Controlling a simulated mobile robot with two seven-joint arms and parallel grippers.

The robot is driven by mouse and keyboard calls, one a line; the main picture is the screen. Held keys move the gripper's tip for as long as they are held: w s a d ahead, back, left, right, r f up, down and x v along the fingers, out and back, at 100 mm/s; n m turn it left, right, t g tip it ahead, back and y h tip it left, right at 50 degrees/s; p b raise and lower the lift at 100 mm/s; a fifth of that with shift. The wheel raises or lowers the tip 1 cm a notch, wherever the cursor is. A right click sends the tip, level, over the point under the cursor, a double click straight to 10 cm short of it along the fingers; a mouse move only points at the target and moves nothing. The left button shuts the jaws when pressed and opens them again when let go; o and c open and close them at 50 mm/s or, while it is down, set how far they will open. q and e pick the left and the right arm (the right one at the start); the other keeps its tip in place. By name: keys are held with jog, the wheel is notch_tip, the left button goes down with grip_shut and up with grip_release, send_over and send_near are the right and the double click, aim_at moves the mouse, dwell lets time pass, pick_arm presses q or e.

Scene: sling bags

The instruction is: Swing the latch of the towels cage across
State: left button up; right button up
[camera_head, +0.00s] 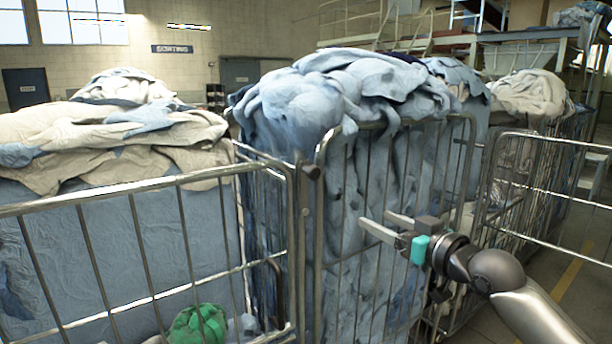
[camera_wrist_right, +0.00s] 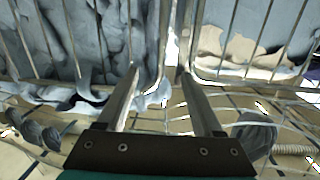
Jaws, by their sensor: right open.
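A wire cage (camera_head: 319,235) packed high with blue-grey cloth (camera_head: 305,95) stands in the middle of the head view. No readable label shows which cage is the towels cage. A small dark fitting (camera_head: 311,172) sits on the upright where this cage meets the left cage; I cannot tell whether it is the latch. My right gripper (camera_head: 374,223) is open and empty in front of the middle cage's bars, to the right of that fitting. In the right wrist view its two fingers (camera_wrist_right: 158,74) are apart, with cage bars beyond them. My left gripper is out of view.
A left cage (camera_head: 190,176) holds beige and blue cloth, with a green bundle (camera_head: 198,325) low inside its bars. A right cage (camera_head: 540,186) with pale cloth (camera_head: 530,94) stands close to my right arm. Bare floor (camera_head: 575,275) shows at the right.

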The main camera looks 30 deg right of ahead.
jog(key=s+a+r+n+y, duration=0.1)
jog(key=a+r+n+y, duration=0.1)
jog(key=a+r, duration=0.3)
jog(key=p, duration=0.4)
send_near(317, 175)
jog(key=shift+t, duration=0.4)
jog(key=shift+w+a+f, duration=0.1)
jog(key=shift+w+a, duration=0.1)
jog(key=shift+w, duration=1.3)
jog(key=shift+w+a+f, duration=0.1)
jog(key=shift+w+a, duration=0.1)
jog(key=shift+w, duration=1.25)
jog(key=shift+w+a+f, duration=0.1)
jog(key=shift+w+a, duration=0.1)
jog(key=shift+w, duration=1.3)
grip_shut()
